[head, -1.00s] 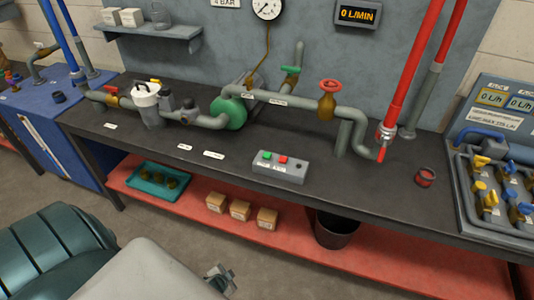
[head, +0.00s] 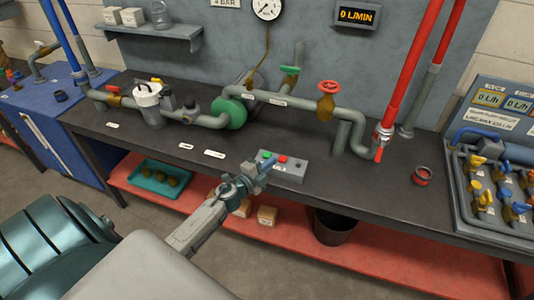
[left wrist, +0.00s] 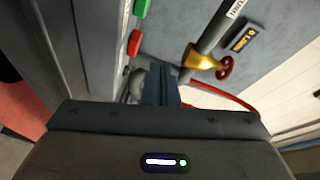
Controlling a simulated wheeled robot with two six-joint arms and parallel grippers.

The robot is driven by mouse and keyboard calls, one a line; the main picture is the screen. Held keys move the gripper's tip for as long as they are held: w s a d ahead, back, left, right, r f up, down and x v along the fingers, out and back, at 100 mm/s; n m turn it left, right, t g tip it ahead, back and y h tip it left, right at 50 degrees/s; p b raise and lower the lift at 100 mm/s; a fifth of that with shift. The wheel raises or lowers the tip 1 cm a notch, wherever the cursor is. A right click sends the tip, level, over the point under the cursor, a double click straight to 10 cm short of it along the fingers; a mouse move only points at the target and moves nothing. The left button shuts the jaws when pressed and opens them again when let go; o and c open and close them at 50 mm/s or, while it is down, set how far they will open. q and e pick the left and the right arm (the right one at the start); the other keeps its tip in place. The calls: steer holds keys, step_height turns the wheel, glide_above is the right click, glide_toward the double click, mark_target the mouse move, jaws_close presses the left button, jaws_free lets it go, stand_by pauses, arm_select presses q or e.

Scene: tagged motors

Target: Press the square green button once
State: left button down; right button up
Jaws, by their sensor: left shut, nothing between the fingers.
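A grey control box (head: 293,172) sits near the front edge of the dark bench. On its top are the square green button (head: 266,154) and a red button (head: 283,159) to its right. My left gripper (head: 266,166) is shut and empty, its tips by the front left of the box, close to the green button. I cannot tell whether they touch the box. In the left wrist view the green button (left wrist: 142,8) and the red button (left wrist: 134,43) show side-on, left of the shut fingers (left wrist: 160,84). My right gripper is out of view.
Grey pipework with a green pump (head: 230,113) and a red-wheeled valve (head: 327,97) runs behind the box. A red cup-like part (head: 422,176) stands to the right.

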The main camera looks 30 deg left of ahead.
arm_select(q)
steer(key=w+d+r+m+g+h, duration=0.1)
steer(key=w+d+r+m+h, duration=0.1)
steer(key=w+r+m+h, duration=0.35)
step_height(320, 180, up, 4)
steer(key=m+g+y+p, duration=0.1)
steer(key=m+g+y, duration=0.2)
steer(key=m+g, duration=0.75)
glide_above(264, 155)
steer(key=m+t, duration=0.2)
steer(key=shift+s+h, duration=0.1)
steer(key=shift+h, duration=0.15)
step_height(264, 155, down, 9)
steer(key=b, duration=0.5)
steer(key=shift+r+b, duration=0.1)
steer(key=shift+b, duration=0.25)
steer(key=shift+f+b, duration=0.35)
steer(key=shift+f, duration=0.05)
